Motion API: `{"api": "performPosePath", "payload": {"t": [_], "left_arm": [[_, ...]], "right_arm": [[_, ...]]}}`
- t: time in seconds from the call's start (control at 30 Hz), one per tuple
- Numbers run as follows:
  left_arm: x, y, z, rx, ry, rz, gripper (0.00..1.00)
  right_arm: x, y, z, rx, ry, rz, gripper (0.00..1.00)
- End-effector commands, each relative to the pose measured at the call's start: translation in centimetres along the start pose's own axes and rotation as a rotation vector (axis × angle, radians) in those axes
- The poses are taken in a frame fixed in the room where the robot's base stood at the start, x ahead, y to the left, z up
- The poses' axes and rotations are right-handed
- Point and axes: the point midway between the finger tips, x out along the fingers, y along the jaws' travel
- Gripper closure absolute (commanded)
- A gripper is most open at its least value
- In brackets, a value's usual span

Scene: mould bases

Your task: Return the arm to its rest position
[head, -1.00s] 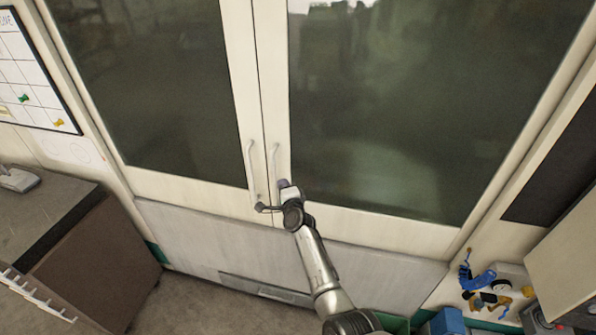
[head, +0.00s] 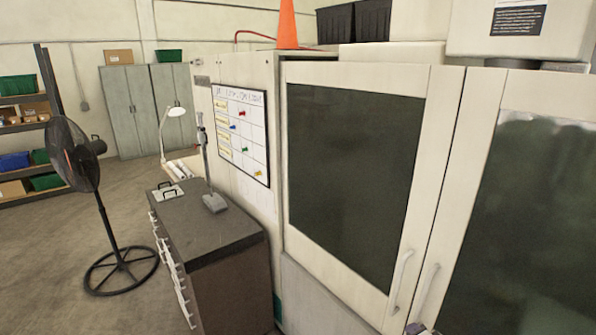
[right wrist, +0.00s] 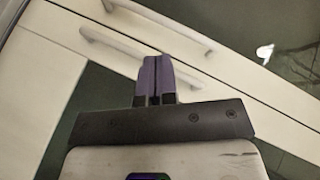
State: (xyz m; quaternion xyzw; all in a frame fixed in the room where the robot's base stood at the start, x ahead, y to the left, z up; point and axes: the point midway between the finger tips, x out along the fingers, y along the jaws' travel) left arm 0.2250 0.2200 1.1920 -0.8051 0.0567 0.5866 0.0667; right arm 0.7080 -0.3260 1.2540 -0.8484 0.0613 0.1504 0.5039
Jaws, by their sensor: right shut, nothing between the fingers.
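My right gripper (right wrist: 155,62) is shut and empty in the right wrist view, its purple fingers together. It is close to the two pale door handles of the large machine. One handle (right wrist: 168,24) runs past the fingertips, and the other handle (right wrist: 125,50) lies beside it. I cannot tell whether the fingers touch a handle. In the head view only a small part of this gripper (head: 418,326) shows at the bottom edge, below the left handle (head: 401,280) and the right handle (head: 426,298). My left gripper is not in view.
The machine's doors, with a dark window (head: 355,175), fill the right side. A dark-topped drawer cabinet (head: 225,245) stands left of it, under a whiteboard (head: 241,130). A black fan (head: 75,155) stands farther left. Open floor (head: 55,245) lies around the fan.

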Motion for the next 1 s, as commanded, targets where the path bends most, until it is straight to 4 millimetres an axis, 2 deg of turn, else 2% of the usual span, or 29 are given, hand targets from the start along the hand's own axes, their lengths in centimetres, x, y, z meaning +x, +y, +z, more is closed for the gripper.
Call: {"api": "performPosePath", "payload": {"t": [0.03, 0.17, 0.2, 0.3, 0.37, 0.5, 0.7, 0.77, 0.9, 1.0], "left_arm": [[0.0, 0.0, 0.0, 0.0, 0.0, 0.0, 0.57], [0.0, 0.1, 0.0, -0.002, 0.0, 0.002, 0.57], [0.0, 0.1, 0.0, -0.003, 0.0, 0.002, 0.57], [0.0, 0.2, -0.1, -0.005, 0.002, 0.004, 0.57], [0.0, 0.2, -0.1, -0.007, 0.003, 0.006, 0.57], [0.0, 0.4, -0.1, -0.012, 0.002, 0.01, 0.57], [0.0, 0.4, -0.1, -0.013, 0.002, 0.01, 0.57], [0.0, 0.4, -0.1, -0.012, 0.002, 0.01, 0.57], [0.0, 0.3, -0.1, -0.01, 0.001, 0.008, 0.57], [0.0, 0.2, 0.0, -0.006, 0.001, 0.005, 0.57]], "right_arm": [[-1.1, -2.1, -0.4, -0.113, -0.049, 0.003, 1.0], [-5.1, -7.1, -1.3, -0.43, -0.154, 0.037, 1.0], [-6.7, -8.1, -1.3, -0.521, -0.178, 0.056, 1.0], [-11.0, -8.7, -0.4, -0.715, -0.236, 0.128, 1.0], [-13.9, -8.3, 0.7, -0.81, -0.267, 0.175, 1.0], [-21.2, -5.9, 4.6, -0.977, -0.334, 0.275, 1.0], [-29.8, -1.9, 10.8, -1.109, -0.416, 0.301, 1.0], [-31.9, -0.3, 12.8, -1.127, -0.47, 0.302, 1.0], [-35.9, 4.5, 17.0, -1.141, -0.632, 0.341, 1.0], [-38.4, 7.5, 19.1, -1.135, -0.731, 0.379, 1.0]]}}
